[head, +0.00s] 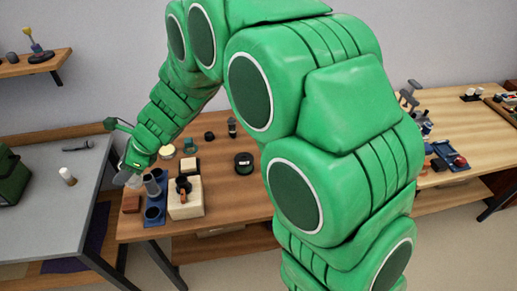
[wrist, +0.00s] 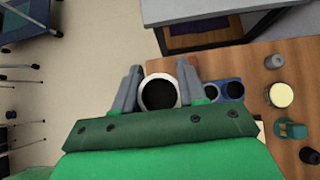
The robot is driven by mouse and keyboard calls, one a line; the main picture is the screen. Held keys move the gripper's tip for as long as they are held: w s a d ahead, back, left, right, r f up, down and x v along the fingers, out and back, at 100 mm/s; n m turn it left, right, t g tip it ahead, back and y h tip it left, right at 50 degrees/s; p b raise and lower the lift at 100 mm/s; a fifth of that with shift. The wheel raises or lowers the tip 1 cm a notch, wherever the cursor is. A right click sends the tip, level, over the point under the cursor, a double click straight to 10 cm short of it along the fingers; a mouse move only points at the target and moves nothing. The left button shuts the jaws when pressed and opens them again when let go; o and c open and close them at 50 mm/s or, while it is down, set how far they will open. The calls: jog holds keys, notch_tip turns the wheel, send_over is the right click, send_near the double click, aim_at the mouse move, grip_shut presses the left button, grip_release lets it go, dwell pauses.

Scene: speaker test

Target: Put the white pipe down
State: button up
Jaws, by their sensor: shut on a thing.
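The white pipe (wrist: 143,93) is between the grey fingers of my gripper (wrist: 159,70) in the wrist view, seen end-on as a white ring with a dark hollow. My gripper is shut on it. In the head view my gripper (head: 135,170) is at the left end of the wooden table, and the pipe is mostly hidden there. The blue holder (wrist: 222,84) with round openings lies just right of the pipe in the wrist view. In the head view this holder (head: 155,222) stands on the table, with a grey cylinder (head: 152,186) at it.
A cream block (head: 186,207) with an orange and dark object on it stands right of the holder. A reddish-brown block (head: 131,204) is at its left. The wooden table's middle (head: 225,190) has free room.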

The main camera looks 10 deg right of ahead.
jog(key=shift+w+d+r, duration=0.2)
jog(key=shift+d+r, duration=0.05)
jog(key=shift+r, duration=0.25)
jog(key=w+d+m+t, duration=0.1)
jog(key=w+d, duration=0.4)
jog(key=d, duration=0.7)
jog(key=w+d+m+t, duration=0.1)
jog(key=w+d, duration=0.4)
jog(key=d, duration=0.6)
jog(key=d+m+t, duration=0.2)
jog(key=d+m, duration=0.1)
jog(key=d, duration=1.8)
jog(key=shift+g+h, duration=0.3)
jog(key=w+f, duration=0.4)
jog(key=f, duration=0.1)
jog(key=w+f, duration=0.9)
jog(key=f, duration=0.1)
jog(key=shift+w+d+f, duration=0.15)
jog(key=shift+f, duration=0.2)
jog(key=shift+f+n, duration=0.3)
jog(key=shift+f, duration=0.95)
